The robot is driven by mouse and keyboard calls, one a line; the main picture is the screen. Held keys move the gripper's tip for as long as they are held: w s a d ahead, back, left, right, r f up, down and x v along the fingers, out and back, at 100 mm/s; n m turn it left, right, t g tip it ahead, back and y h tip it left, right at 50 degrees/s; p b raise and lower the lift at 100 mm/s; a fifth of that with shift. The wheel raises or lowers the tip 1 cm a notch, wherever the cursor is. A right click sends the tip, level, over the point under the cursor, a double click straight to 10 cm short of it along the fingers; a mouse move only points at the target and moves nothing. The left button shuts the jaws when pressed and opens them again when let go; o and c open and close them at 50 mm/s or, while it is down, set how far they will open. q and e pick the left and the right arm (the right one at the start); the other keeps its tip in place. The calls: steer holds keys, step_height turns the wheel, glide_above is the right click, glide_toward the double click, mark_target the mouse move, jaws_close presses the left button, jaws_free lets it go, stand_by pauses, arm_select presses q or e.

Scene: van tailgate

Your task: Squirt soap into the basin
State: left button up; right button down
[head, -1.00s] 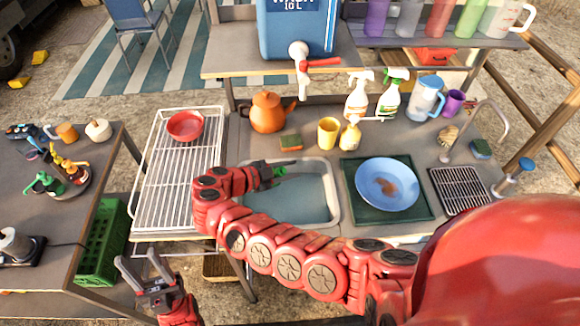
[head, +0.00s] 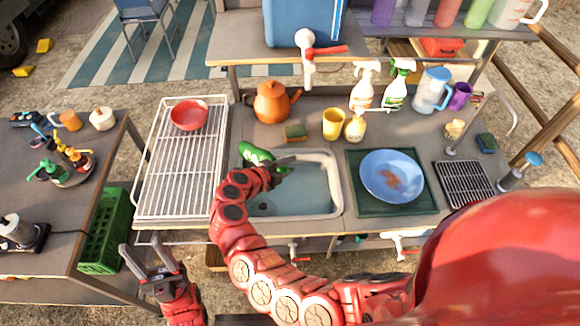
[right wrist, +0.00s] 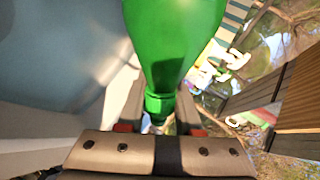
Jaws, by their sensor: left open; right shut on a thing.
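The basin (head: 338,187) is a light-rimmed sink set in the grey counter, with bluish water in it. My right gripper (head: 278,165) is over the basin's back left part, shut on a green soap bottle (head: 256,154). The bottle looks tilted, its wide body toward the basin's back left corner. In the right wrist view the green bottle (right wrist: 172,45) fills the top middle, and its narrow neck is between the fingers (right wrist: 160,112). The nozzle is hidden, and I see no soap stream. My left gripper (head: 142,246) is open and empty, left of the counter front.
A wire rack (head: 180,165) with a red bowl (head: 189,115) stands left of the basin. A blue plate (head: 391,176) lies on a green mat to the right. A sponge (head: 296,132), yellow cup (head: 333,123) and orange kettle (head: 271,101) stand behind. A tap (head: 309,60) overhangs.

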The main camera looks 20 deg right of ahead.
steer(key=shift+w+a+r+m+t+y+b, duration=0.2)
steer(key=shift+m+t+b, duration=0.4)
steer(key=shift+b, duration=0.4)
steer(key=shift+w+d+r+m+t+y+b, duration=0.1)
steer(key=shift+r+m+t+y+b, duration=0.15)
steer(key=shift+m+t+b, duration=0.55)
steer(key=shift+w+a+r+m+t+y+b, duration=0.15)
steer(key=shift+r+m+t+b, duration=0.25)
steer(key=shift+b, duration=0.8)
steer(key=shift+f, duration=0.1)
